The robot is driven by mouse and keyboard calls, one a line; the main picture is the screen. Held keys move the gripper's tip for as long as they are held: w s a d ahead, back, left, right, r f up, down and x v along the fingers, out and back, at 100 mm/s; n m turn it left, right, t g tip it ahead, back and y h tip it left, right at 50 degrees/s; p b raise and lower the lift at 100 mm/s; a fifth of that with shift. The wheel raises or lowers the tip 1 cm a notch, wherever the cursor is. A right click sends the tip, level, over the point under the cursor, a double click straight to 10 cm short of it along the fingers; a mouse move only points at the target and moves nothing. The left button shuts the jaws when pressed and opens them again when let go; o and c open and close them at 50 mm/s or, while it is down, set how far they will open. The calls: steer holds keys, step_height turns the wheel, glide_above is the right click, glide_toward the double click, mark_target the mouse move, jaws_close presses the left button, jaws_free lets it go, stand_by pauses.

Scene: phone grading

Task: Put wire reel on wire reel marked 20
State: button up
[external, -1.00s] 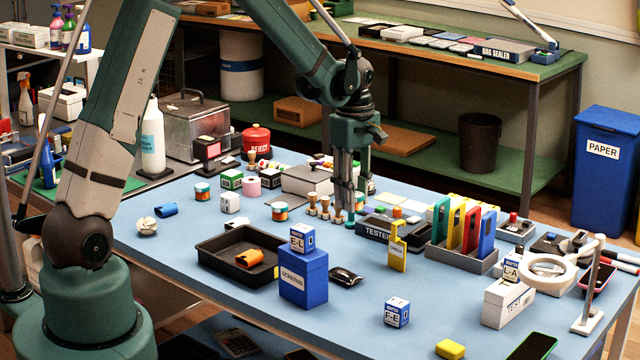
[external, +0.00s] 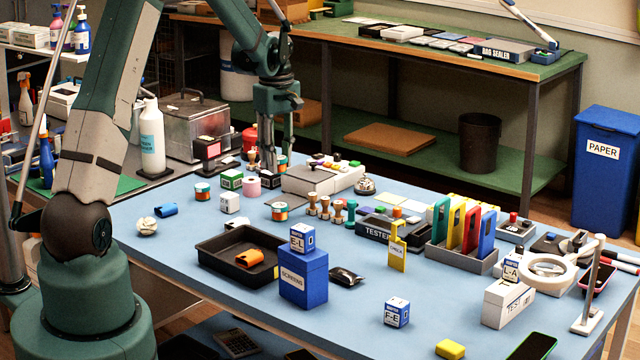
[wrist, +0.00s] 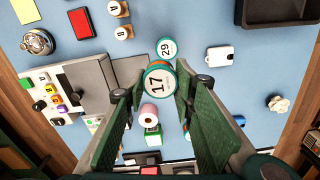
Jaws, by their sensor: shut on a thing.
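My gripper (external: 272,165) is shut on a wire reel marked 17 (wrist: 158,83), which sits between the fingertips in the wrist view. In the external view the held reel (external: 281,161) is partly hidden by the fingers. Another wire reel, marked 29 (wrist: 166,48), stands on the table just beyond the held one in the wrist view. The external view shows one wire reel (external: 280,211) in front of my gripper and another (external: 202,191) to the left. Their numbers are too small to read there. I cannot see a reel marked 20.
A pink roll (external: 251,187) and a green box (external: 232,179) stand close to my gripper. A grey box with coloured buttons (external: 318,180) is on its right, with several stamps (external: 325,207) in front. A black tray (external: 225,262) lies nearer the camera.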

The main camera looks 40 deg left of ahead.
steer(key=s+a+r, duration=0.1)
steer(key=s+a, duration=0.2)
steer(key=a, duration=0.9)
steer(key=s+a+r+p, duration=0.1)
steer(key=s+a, duration=0.1)
steer(key=a, duration=1)
steer(key=shift+s+a, duration=0.25)
steer(key=shift+s, duration=0.15)
steer(key=shift+f, duration=0.1)
glide_above(201, 185)
steer(key=shift+f, duration=3.1)
steer(key=shift+f, duration=1.85)
steer(key=shift+f, duration=0.25)
steer(key=o, duration=0.9)
steer(key=shift+r, duration=0.1)
steer(key=shift+r, duration=0.1)
